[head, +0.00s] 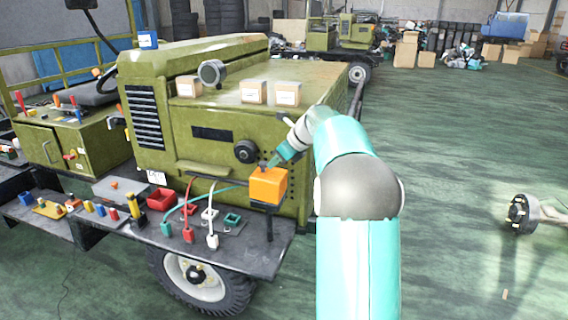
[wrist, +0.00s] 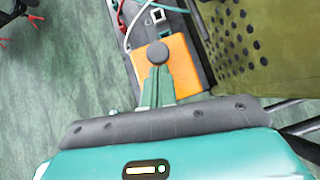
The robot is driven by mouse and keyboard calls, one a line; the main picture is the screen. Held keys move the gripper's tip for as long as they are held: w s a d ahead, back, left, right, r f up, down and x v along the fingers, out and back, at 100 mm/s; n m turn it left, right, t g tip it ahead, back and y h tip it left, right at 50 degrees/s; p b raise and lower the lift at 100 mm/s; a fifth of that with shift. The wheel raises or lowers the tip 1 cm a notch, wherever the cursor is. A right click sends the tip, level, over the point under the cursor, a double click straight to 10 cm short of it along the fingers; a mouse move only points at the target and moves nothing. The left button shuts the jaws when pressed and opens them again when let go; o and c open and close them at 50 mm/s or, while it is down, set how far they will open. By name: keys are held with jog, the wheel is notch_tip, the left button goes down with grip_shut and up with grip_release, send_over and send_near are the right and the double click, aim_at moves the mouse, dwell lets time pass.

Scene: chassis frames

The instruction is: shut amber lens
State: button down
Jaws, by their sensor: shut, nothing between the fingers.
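The amber lens (head: 268,187) is an orange box-like piece on a dark post at the right end of the vehicle's front shelf. It also shows in the wrist view (wrist: 182,62), beneath my fingers. A round dark knob (wrist: 157,53) appears in front of my fingertips there, over the orange face. My gripper (head: 268,166) is at the top of the lens, its fingers shut and empty. In the wrist view my gripper (wrist: 157,72) points at the knob; whether they touch I cannot tell. The lens's hinge and any gap are not clear.
The shelf (head: 255,245) holds cables with red, white and green plugs (head: 188,234) just left of the lens. The green vehicle body (head: 225,140) stands close behind, with small boxes (head: 254,92) on its hood. Open floor (head: 465,150) lies to the right.

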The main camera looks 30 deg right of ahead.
jog(key=shift+w+a+f, duration=0.2)
jog(key=shift+w+a, duration=0.15)
jog(key=shift+w, duration=0.1)
dwell(0.3)
